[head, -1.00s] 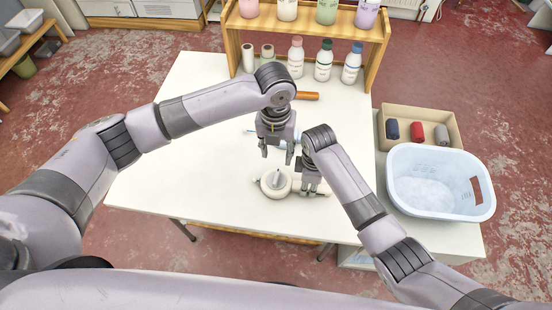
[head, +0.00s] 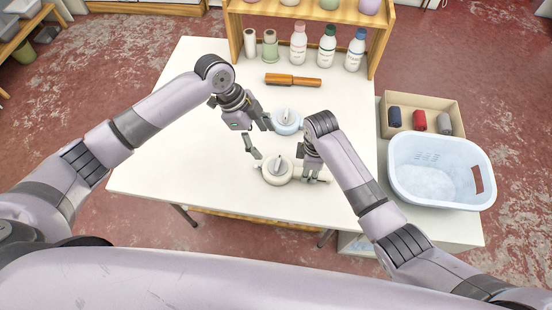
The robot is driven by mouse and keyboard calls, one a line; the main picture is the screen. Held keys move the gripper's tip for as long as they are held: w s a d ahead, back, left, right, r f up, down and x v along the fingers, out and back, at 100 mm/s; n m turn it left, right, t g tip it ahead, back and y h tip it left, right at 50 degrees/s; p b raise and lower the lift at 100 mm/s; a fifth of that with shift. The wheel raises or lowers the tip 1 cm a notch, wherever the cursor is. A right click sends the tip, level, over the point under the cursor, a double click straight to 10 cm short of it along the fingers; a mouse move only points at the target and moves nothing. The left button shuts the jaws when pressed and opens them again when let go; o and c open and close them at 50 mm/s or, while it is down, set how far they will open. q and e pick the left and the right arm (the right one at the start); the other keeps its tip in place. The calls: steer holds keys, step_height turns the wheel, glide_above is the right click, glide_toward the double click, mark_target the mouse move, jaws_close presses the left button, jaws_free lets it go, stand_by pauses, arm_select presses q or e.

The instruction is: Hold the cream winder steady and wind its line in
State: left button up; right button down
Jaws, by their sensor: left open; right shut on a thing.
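The cream winder (head: 271,177) is a round, pale disc lying on the white table, with a grey upright piece at its middle and a small tab on its left side. My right gripper (head: 312,178) is at the winder's right side and shut on it; its fingers hide that part. My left gripper (head: 262,143) is open and empty, tilted, above and behind the winder's left side. A light blue winder (head: 287,127) lies farther back, partly beside my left gripper's finger. I cannot make out the cream winder's line.
A wooden-handled brush or roller (head: 292,80) lies behind. Bottles (head: 327,50) and spools (head: 270,47) stand under a wooden shelf (head: 300,9) at the back. A light blue basin (head: 440,190) and a box of rolled cloths (head: 450,104) are at right. The table's left is clear.

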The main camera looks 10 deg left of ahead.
mark_target(277, 162)
arm_select(q)
steer(key=x, duration=1.1)
steer(key=shift+c, duration=0.2)
steer(key=c, duration=1.1)
steer(key=shift+w+m+g, duration=0.1)
steer(key=shift+m+g, duration=0.5)
steer(key=shift+m, duration=1)
steer(key=shift+c, duration=0.2)
steer(key=o, duration=1.2)
steer(key=shift+a+r, duration=0.1)
steer(key=shift+r, duration=0.05)
steer(key=v, duration=1.1)
steer(key=shift+r, duration=0.45)
